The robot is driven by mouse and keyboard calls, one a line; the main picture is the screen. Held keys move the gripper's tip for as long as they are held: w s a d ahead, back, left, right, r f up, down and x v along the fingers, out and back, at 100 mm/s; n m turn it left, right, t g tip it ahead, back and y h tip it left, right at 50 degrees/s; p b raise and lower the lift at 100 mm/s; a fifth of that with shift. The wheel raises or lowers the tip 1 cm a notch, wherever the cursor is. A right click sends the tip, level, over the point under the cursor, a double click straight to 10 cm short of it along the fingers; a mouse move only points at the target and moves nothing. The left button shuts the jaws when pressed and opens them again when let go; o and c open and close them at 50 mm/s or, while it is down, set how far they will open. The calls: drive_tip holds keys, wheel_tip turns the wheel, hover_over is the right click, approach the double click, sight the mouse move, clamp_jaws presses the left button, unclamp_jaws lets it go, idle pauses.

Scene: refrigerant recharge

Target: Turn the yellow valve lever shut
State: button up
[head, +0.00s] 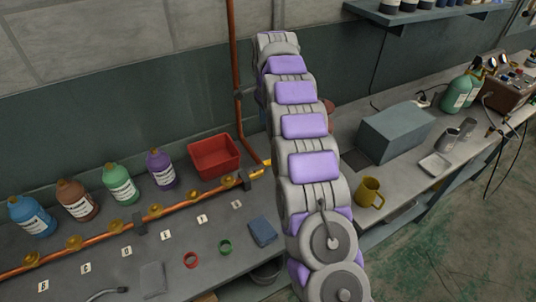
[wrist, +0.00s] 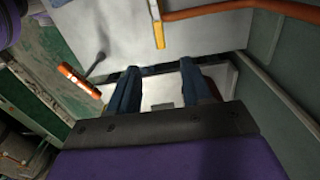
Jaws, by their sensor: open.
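The yellow valve lever (head: 260,171) shows in the head view at the right end of the copper pipe run, just left of my arm. In the wrist view a narrow bar with a yellow end (wrist: 158,34), likely this lever, points down toward the gap between my fingers. My gripper (wrist: 160,68) is open, its two dark blue fingers apart, with nothing seen held between them. The yellow end lies beyond the fingertips in the picture; I cannot tell the distance. In the head view my arm hides the gripper.
A copper pipe (head: 157,212) with several brass valves runs along the bench; a vertical pipe (head: 234,80) rises behind. A red bin (head: 213,157) stands close to the lever. A yellow mug (head: 369,192) and grey box (head: 396,132) stand right of my arm. An orange bar (wrist: 76,80) shows left of my fingers.

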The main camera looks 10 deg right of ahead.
drive_tip(key=d+f, duration=0.2)
drive_tip(key=d, duration=0.1)
drive_tip(key=b, duration=0.2)
approach(271, 160)
drive_tip(key=shift+a+f, duration=0.4)
drive_tip(key=shift+a, duration=0.05)
drive_tip(key=f, duration=0.2)
drive_tip(key=d+f+b, duration=0.1)
drive_tip(key=f, duration=0.1)
drive_tip(key=d+f, duration=0.1)
drive_tip(key=f, duration=0.1)
drive_tip(key=shift+d+f+b, duration=0.25)
drive_tip(key=shift+f+b, duration=0.05)
drive_tip(key=shift+f, duration=0.05)
drive_tip(key=shift+a+f, duration=0.15)
drive_tip(key=shift+f, duration=0.1)
drive_tip(key=shift+a+f, duration=0.2)
drive_tip(key=shift+a, duration=0.7)
drive_tip(key=shift+d, duration=0.85)
drive_tip(key=c, duration=0.5)
drive_tip(key=shift+a, duration=0.15)
drive_tip(key=c, duration=0.3)
drive_tip(key=shift+a, duration=0.25)
clamp_jaws()
